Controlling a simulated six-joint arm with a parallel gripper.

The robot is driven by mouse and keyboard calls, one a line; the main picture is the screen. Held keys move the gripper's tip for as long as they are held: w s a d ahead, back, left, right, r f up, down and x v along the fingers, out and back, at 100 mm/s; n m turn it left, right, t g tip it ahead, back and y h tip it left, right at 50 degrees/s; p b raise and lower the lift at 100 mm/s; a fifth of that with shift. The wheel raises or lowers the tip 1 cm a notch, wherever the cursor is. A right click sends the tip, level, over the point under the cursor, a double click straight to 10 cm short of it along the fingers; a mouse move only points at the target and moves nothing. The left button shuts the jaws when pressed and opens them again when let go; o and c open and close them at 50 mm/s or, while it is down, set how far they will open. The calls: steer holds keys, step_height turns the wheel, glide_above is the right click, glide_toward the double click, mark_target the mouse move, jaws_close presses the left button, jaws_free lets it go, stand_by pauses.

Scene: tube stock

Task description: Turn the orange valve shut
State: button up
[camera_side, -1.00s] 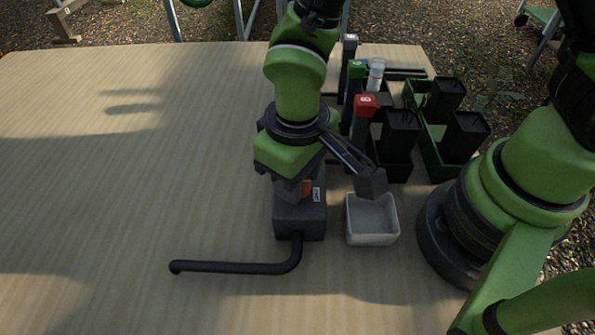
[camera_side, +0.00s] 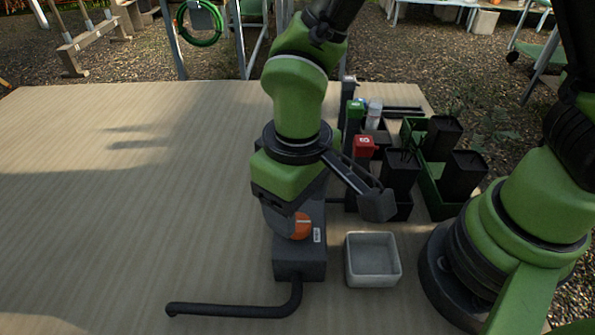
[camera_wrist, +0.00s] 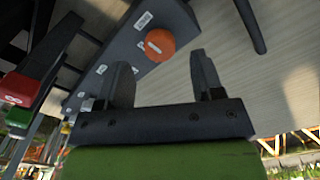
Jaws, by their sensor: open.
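The orange valve (camera_side: 300,228) is a round knob with a short pale mark, on the dark grey valve body (camera_side: 300,262). It also shows in the wrist view (camera_wrist: 160,44), where its mark runs diagonally. My gripper (camera_side: 283,220) is just above the valve body in the side view, and one dark finger partly covers the knob's left side. In the wrist view my gripper (camera_wrist: 165,60) is open, with the knob beyond the fingertips and between their lines. Nothing is held. Pale labels sit beside the knob; their wording is too small to read.
A black pipe (camera_side: 230,311) runs from the valve body leftward across the table (camera_side: 120,210). A grey open box (camera_side: 373,282) stands at its right. Red (camera_side: 364,147) and green (camera_side: 356,108) capped items and black bins (camera_side: 400,172) stand behind. The table's left side is clear.

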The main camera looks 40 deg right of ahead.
mark_target(299, 219)
step_height(299, 219, up, 7)
steer(key=shift+f, duration=0.15)
steer(key=s+d+r+m+t+y, duration=0.1)
steer(key=s+d+r+m+t, duration=0.2)
steer(key=d+r, duration=0.3)
steer(key=s+d+r+m+t+y, duration=0.1)
steer(key=s+d+r+m+t, duration=0.2)
steer(key=d+r, duration=0.4)
steer(key=shift+s+d+t, duration=0.6)
steer(key=shift+s+d, duration=0.05)
steer(key=shift+s, duration=0.2)
